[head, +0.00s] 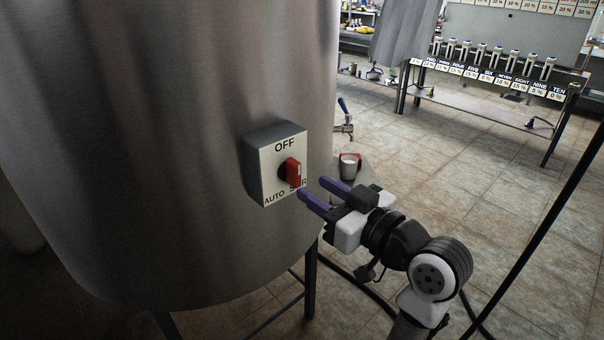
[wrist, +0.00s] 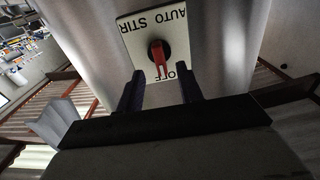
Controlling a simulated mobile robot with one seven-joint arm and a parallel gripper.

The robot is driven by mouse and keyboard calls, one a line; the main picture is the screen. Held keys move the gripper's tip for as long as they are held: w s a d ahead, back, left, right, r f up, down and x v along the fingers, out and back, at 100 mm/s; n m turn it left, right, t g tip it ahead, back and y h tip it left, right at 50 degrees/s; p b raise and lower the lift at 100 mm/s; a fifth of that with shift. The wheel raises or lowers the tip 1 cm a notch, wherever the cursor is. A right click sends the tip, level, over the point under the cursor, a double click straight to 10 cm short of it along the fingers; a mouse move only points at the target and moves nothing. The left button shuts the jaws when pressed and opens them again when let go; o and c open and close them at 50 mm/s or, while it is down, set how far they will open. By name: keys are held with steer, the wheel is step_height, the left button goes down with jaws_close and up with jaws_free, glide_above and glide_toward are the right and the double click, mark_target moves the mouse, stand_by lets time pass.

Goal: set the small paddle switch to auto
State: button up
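The switch box (head: 256,175) is mounted on the steel tank (head: 150,130), with a pale face marked OFF at top, AUTO lower left and STIR lower right. Its red paddle (head: 292,173) stands out from a dark round hub. In the wrist view the face (wrist: 135,38) is upside down, and the paddle (wrist: 161,60) overlaps part of OFF. I cannot tell for sure which mark it points to. My gripper (head: 313,188) has two purple fingers, open and empty, just right of and below the paddle, apart from it. In the wrist view the fingers (wrist: 161,86) straddle the paddle's line.
Black tank legs (head: 311,280) stand beneath. A rack with several numbered taps (head: 490,70) is far right. The tiled floor between is mostly clear.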

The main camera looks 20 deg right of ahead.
mark_target(299, 178)
steer(key=x, duration=0.5)
steer(key=shift+p, duration=0.35)
jaws_close()
